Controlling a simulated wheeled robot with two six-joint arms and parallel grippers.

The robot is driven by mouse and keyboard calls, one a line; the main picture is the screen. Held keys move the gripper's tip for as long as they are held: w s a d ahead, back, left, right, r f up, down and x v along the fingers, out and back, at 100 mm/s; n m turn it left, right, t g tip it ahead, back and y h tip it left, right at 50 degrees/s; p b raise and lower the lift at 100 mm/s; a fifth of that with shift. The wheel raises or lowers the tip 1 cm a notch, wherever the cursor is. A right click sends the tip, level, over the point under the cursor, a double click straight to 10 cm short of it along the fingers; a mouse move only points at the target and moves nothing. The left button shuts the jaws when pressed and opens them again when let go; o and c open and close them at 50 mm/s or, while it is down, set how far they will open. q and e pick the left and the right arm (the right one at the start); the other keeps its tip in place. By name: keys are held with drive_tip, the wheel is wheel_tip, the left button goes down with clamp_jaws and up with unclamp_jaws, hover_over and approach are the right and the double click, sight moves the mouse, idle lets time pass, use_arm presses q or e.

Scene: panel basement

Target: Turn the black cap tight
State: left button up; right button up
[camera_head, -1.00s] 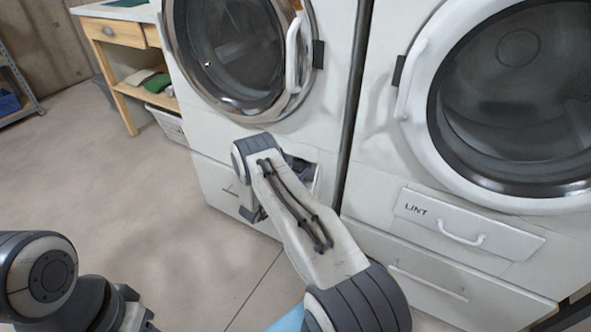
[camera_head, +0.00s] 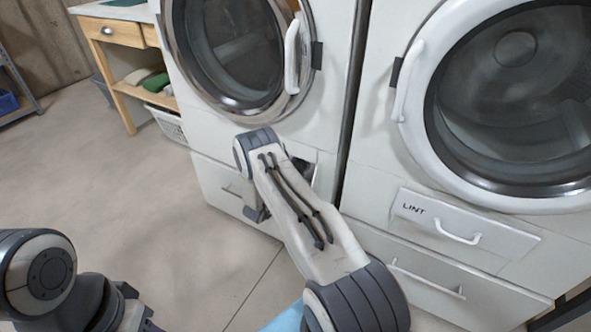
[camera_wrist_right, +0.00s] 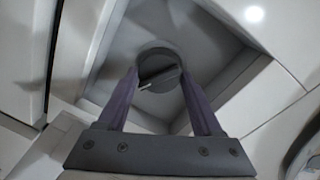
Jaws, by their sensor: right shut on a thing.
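The black cap (camera_wrist_right: 158,70) is round with a raised bar across its face and a light mark on the bar. It sits in a square recess (camera_wrist_right: 215,50) in a white machine front, in the right wrist view. My right gripper (camera_wrist_right: 160,82) is shut on the cap, one purple-grey finger on each side. In the head view the recess (camera_head: 310,166) shows low on the left machine, and my right arm hides the cap and most of the gripper. My left arm shows at lower left, but its gripper is not clearly visible.
The left washer (camera_head: 340,110) has a round glass door above the recess. The right machine (camera_head: 370,170) has a LINT flap (camera_head: 465,222) and a lower drawer. A wooden table (camera_head: 125,32) with a white basket (camera_head: 168,122) stands at back left. Floor at left is clear.

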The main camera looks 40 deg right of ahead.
drive_tip(key=m, duration=0.5)
drive_tip(key=shift+s+f+t, duration=0.1)
drive_tip(key=shift+f+t, duration=0.1)
drive_tip(key=shift+t, duration=0.2)
idle(0.4)
drive_tip(key=o, duration=1.4)
drive_tip(key=shift+c, duration=0.2)
drive_tip(key=shift+s+a+r, duration=0.15)
drive_tip(key=shift+a, duration=0.3)
drive_tip(key=p+v, duration=0.2)
drive_tip(key=v, duration=0.7)
drive_tip(key=shift+a, duration=0.25)
drive_tip(key=shift+s+r, duration=0.1)
